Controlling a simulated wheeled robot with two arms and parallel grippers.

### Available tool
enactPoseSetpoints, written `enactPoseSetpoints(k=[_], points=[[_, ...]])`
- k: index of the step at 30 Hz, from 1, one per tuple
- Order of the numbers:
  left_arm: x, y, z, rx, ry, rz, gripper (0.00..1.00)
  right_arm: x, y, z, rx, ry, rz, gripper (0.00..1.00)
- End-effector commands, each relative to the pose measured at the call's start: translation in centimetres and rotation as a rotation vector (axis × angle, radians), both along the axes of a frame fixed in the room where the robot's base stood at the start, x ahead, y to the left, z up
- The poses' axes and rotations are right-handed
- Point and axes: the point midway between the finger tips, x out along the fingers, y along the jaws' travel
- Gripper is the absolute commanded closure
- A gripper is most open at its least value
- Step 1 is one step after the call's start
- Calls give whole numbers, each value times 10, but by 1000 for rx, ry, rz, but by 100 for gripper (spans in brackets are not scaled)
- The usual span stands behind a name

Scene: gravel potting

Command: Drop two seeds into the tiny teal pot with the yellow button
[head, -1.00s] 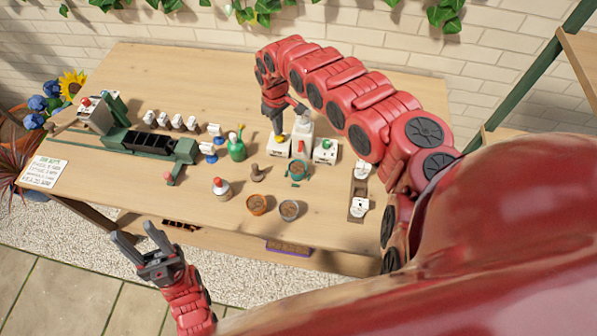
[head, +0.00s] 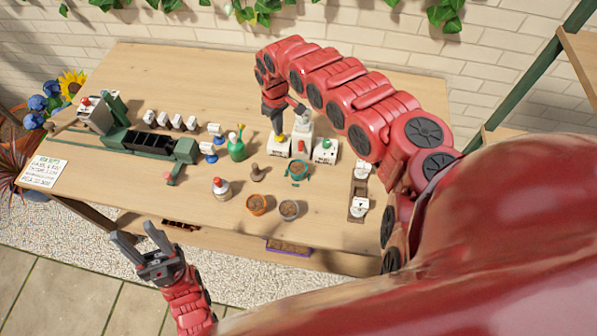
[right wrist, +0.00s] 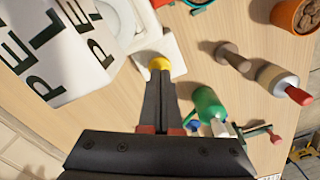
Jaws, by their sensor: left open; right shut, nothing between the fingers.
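The tiny teal pot (head: 298,177) stands on the table in front of the white dispensers, with brown contents inside. The yellow button (right wrist: 159,63) sits on a white dispenser base (right wrist: 172,45), which also shows in the head view (head: 279,150). My right gripper (right wrist: 160,82) is shut and empty, its tips right at the yellow button, seemingly touching it; whether it is pressed down I cannot tell. In the head view that gripper (head: 278,133) points down over the same dispenser. My left gripper (head: 131,231) is open and empty, in front of the table's front edge. No seeds can be made out.
Dispensers with a red button (head: 301,146) and a green button (head: 325,145) stand to the right.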

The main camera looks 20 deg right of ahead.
Motion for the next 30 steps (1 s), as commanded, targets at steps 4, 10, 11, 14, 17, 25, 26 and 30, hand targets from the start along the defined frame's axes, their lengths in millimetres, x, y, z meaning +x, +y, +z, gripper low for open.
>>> enactPoseSetpoints(k=[4, 10, 11, 14, 17, 25, 26, 30], points=[[0, 0, -4, 0, 0, 0, 50, 0, 0, -6, 0, 0, 1, 100], [0, 0, -8, 0, 0, 0, 50, 0, 0, -12, 0, 1, 1, 100], [0, 0, -9, 0, 0, 0, 50, 0, 0, -13, 0, 1, 1, 100], [0, 0, -11, 0, 0, 0, 50, 0, 0, -16, 0, 0, 0, 100], [0, 0, -13, 0, 0, 0, 50, 0, 0, -19, 0, 1, 0, 100], [0, 0, -17, 0, 0, 0, 50, 0, 0, -25, 0, 1, -1, 100], [0, 0, -17, 0, 0, 0, 50, 0, 0, -25, 0, 0, -1, 100], [0, 0, -16, 0, 0, 0, 50, 0, 0, -24, 0, 1, 0, 100]])
